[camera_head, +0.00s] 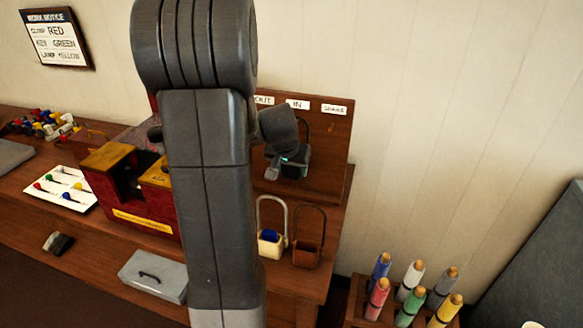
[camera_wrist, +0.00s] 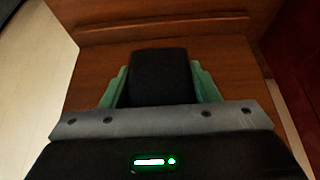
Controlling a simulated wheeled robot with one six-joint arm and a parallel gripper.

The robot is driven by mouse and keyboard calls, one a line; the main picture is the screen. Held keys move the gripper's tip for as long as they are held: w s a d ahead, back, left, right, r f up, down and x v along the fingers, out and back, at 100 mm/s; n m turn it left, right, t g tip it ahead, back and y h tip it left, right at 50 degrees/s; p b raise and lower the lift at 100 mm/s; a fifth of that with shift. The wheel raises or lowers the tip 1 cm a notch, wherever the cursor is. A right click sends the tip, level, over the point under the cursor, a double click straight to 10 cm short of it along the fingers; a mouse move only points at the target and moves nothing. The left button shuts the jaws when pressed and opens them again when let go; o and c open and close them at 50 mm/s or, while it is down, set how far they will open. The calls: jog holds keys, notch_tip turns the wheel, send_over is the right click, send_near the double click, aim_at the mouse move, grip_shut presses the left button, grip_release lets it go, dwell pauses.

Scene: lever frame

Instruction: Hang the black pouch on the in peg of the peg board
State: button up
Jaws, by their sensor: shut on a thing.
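The black pouch (camera_head: 298,163) is in front of the peg board (camera_head: 333,140), below the IN label (camera_head: 298,104), with its thin dark handle loop rising above it. My gripper (camera_head: 288,168) is shut on the pouch, partly covered by my wrist. In the wrist view the dark pouch body (camera_wrist: 160,75) sits between the two green fingers, with brown wood beyond it. The board also carries OUT and SPARE labels. The in peg is not clearly visible, and I cannot tell whether the loop is around it.
A cream pouch (camera_head: 270,245) with something blue inside and a brown pouch (camera_head: 307,254) stand on the table below the board. A red and yellow box (camera_head: 148,222), white tray (camera_head: 72,203) and grey case (camera_head: 152,277) are left of my arm. Coloured bottles stand at lower right.

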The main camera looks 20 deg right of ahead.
jog(key=o, duration=1.1)
jog(key=shift+o, duration=0.6)
jog(key=s+a+b, duration=0.3)
jog(key=s+a, duration=0.1)
jog(key=s, duration=0.1)
dwell(0.5)
jog(key=shift+s, duration=0.1)
jog(key=w+d+r+p+v, duration=0.1)
jog(key=w+p+v, duration=0.1)
jog(key=p+v, duration=0.6)
jog(key=v, duration=0.5)
jog(key=shift+d+r+p, duration=0.2)
jog(key=shift+d+p, duration=0.1)
jog(key=shift+d, duration=0.1)
